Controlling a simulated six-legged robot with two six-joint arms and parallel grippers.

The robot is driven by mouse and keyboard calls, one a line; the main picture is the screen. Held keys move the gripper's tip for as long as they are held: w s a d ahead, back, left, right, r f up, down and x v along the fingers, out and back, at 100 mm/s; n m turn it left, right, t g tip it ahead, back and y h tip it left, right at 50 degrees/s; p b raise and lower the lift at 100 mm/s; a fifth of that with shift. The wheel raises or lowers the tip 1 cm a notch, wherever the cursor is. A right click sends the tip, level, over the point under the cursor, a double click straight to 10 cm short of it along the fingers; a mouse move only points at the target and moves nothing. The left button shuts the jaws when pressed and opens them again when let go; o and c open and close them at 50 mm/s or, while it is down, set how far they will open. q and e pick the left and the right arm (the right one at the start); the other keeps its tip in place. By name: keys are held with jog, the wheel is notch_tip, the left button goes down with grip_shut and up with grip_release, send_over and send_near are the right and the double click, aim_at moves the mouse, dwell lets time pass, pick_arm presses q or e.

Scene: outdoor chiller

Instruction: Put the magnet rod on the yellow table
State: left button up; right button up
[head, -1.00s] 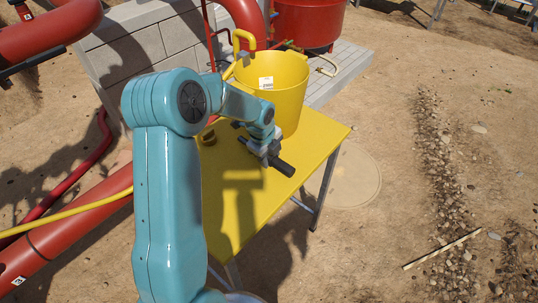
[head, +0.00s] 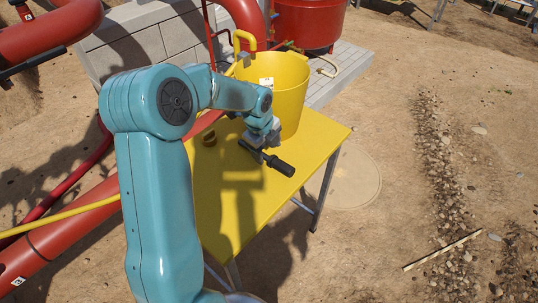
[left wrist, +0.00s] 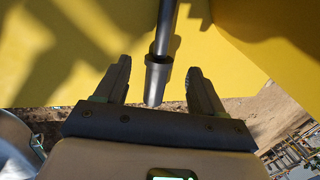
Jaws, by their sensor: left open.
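The magnet rod (head: 279,164) is a dark rod with a thicker handle end. It appears to lie on the yellow table (head: 285,210), in front of the yellow bucket. My left gripper (head: 262,138) is just above and behind it, its jaws partly hidden in the head view. In the left wrist view my left gripper (left wrist: 159,64) is open, with the grey rod (left wrist: 168,32) running between its two fingers. Gaps show on both sides of the rod. My right gripper is in neither view.
A yellow bucket (head: 286,90) with a white label stands at the table's back. Red pipes (head: 75,230) run along the left. The table's front part is clear.

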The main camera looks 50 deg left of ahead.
pick_arm(q)
jog(key=v, duration=0.7)
jog(key=shift+r, duration=0.2)
jog(key=shift+d+f, duration=0.1)
